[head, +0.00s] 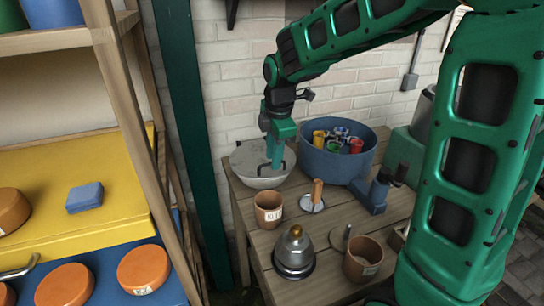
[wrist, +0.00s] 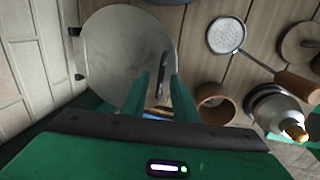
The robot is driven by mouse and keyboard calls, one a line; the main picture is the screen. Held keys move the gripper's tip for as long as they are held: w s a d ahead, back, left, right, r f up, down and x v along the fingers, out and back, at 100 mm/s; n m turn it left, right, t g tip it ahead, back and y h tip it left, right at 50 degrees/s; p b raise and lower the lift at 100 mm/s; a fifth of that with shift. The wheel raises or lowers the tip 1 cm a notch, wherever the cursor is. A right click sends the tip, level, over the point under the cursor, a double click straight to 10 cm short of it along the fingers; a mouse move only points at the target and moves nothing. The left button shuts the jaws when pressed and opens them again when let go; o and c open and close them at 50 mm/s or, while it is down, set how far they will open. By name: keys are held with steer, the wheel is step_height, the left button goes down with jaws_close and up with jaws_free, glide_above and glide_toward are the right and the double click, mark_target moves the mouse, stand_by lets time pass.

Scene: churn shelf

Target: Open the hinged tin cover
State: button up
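The round grey tin (head: 245,160) stands at the back left of the wooden table, near the brick wall. Its pale round cover (wrist: 120,50) lies flat, looks closed, and has a dark handle (wrist: 163,78) near its edge. Two small dark fittings sit at the cover's wall side in the wrist view. My gripper (head: 275,166) points down over the tin at its handle side. In the wrist view my gripper (wrist: 157,82) is open, with the handle between its two green fingers. I cannot tell whether the fingers touch the handle.
A blue tub (head: 335,170) with coloured cups stands right of the tin. A wooden-handled skimmer (head: 313,204), a terracotta cup (head: 267,208), another pot (head: 362,259) and a metal bell-shaped thing (head: 294,254) stand nearer. A green post (head: 185,110) and shelf are at left.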

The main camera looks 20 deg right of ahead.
steer(key=shift+f, duration=0.2)
jaws_close()
steer(key=shift+w+r, duration=0.1)
stand_by(1.3)
